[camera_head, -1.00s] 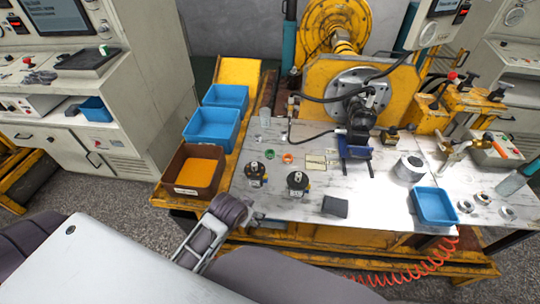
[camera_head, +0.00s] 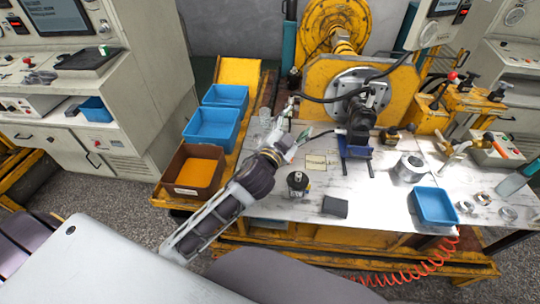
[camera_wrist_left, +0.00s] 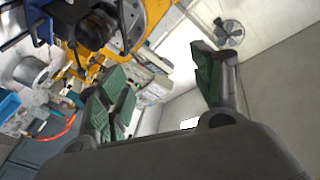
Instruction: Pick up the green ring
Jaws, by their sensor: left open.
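I cannot make out the green ring in either current view; in the head view my left arm covers the part of the table where it lay. My left gripper (camera_head: 303,121) is above the table, left of the motor (camera_head: 358,120). In the wrist view the left gripper (camera_wrist_left: 163,85) shows its green-padded fingers spread wide with nothing between them. That view is tilted and looks past the fingers to the wall. My right gripper is not in view.
A black-topped cylinder (camera_head: 297,182) and a dark block (camera_head: 335,207) stand right of my left arm. A blue bin (camera_head: 434,207) and a metal cylinder (camera_head: 409,167) are farther right. A brown bin (camera_head: 195,172) and blue bins (camera_head: 211,128) line the left side.

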